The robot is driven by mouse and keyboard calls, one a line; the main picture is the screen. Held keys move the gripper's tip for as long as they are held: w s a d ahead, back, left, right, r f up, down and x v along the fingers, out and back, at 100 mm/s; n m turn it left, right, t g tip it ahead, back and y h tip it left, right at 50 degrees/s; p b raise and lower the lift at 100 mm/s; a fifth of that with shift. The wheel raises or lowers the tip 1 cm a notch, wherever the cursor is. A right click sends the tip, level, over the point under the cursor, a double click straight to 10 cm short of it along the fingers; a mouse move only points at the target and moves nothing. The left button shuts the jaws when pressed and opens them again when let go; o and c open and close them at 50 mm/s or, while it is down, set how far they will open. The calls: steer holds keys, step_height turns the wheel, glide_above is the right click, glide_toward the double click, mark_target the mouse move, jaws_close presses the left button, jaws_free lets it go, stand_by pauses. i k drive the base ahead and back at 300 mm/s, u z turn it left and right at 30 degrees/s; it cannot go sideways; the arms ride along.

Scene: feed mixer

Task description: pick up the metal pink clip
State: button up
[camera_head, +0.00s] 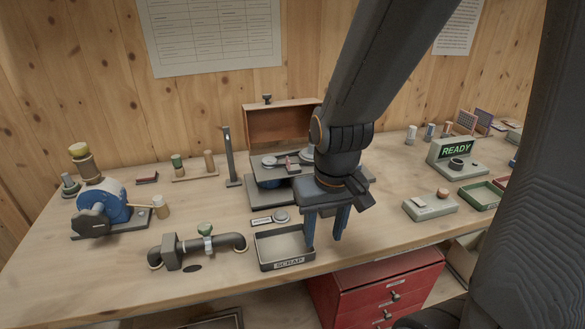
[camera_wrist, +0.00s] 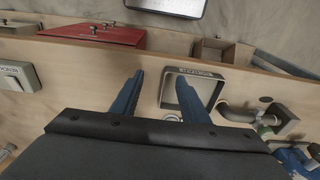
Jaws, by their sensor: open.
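My gripper (camera_head: 325,240) is open and empty, with its blue fingers pointing down just right of the scrap tray (camera_head: 262,256). The wrist view shows the two fingers spread apart (camera_wrist: 160,80), with the tray (camera_wrist: 166,96) just beyond the finger on the right. A small pinkish piece (camera_head: 292,167) lies on top of the grey device (camera_head: 245,199) behind and left of my gripper. It is too small to tell whether it is the metal pink clip. I make out no clip between the fingers. My arm and gripper hide part of the device and the bench behind them.
An open wooden box (camera_head: 280,122) stands behind the device. A pipe with a valve (camera_head: 205,243) and a blue motor (camera_head: 112,202) are at left. A READY display (camera_head: 456,149) stands at right. A red drawer cabinet (camera_head: 380,290) is below the front edge.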

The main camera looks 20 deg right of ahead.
mark_target(291, 169)
steer(key=u, duration=2.2)
steer(key=k, duration=1.1)
steer(key=z, duration=1.45)
steer(key=i, duration=1)
